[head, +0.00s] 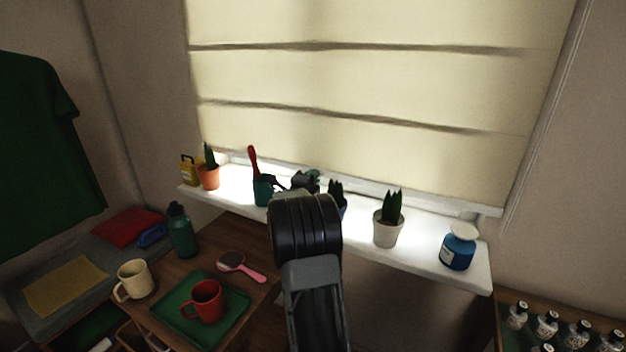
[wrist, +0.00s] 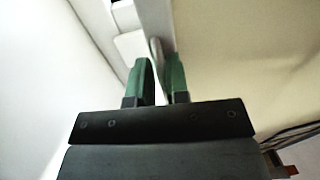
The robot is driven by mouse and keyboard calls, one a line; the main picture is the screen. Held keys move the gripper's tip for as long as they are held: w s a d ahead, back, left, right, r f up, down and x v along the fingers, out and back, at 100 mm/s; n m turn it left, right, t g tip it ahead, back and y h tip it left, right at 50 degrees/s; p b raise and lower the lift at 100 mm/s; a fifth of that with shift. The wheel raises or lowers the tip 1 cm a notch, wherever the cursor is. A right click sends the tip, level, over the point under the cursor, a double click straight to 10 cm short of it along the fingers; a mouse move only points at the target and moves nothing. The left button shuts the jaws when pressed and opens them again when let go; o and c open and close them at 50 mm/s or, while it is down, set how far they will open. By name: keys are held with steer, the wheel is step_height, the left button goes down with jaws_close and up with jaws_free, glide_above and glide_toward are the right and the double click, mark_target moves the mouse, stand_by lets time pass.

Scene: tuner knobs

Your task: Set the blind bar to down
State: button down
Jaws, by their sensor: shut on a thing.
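The blind (head: 370,80) is a cream fabric sheet with dark cross folds, hanging low over the window. Its pale blind bar (head: 440,202) runs along the lower edge, close above the white sill. My gripper (head: 308,178) is at the bar, left of its middle, partly hidden behind my dark wrist. In the wrist view, my gripper's green fingers (wrist: 158,82) are shut around a thin pale edge, which is the blind bar (wrist: 157,52). The exact contact is partly hidden by the fingers.
A table with a green tray (head: 228,328) and red mug (head: 207,300) stands at left, and small bottles (head: 546,324) at right.

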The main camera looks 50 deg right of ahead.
step_height(320, 180, down, 3)
steer(key=b, duration=0.2)
steer(key=shift+r+b, duration=0.2)
steer(key=shift+b, duration=0.15)
steer(key=shift+r, duration=0.2)
steer(key=c, duration=1.3)
jaws_free()
steer(key=v, duration=1.4)
steer(key=shift+o, duration=0.2)
